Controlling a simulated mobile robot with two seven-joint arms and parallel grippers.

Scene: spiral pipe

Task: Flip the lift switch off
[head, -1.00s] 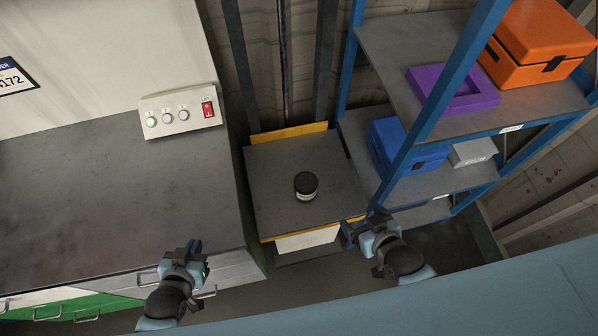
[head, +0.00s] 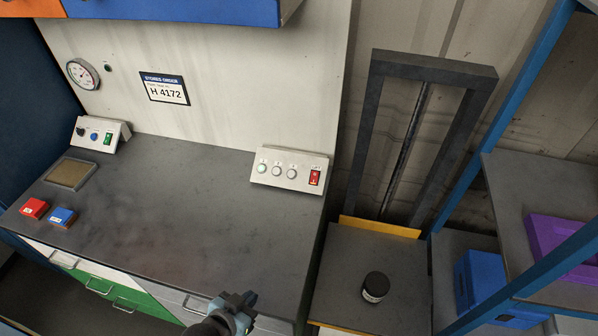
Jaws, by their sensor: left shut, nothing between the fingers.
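The lift switch (head: 314,178) is a red rocker at the right end of a white control box (head: 289,170) on the grey counter. Three round buttons sit to its left, and the leftmost one looks pale green. The lift platform (head: 340,262) stands to the right of the counter, with a dark-lidded jar (head: 375,287) on it. My left gripper (head: 240,300) is at the bottom of the head view, over the counter's front edge, shut and empty. It is well apart from the switch. My right gripper is out of view.
A second control box (head: 100,134) with a green switch stands at the counter's left. Red (head: 35,208) and blue (head: 62,217) blocks lie near it. A blue-framed shelf (head: 538,262) with bins stands at the right. The counter's middle is clear.

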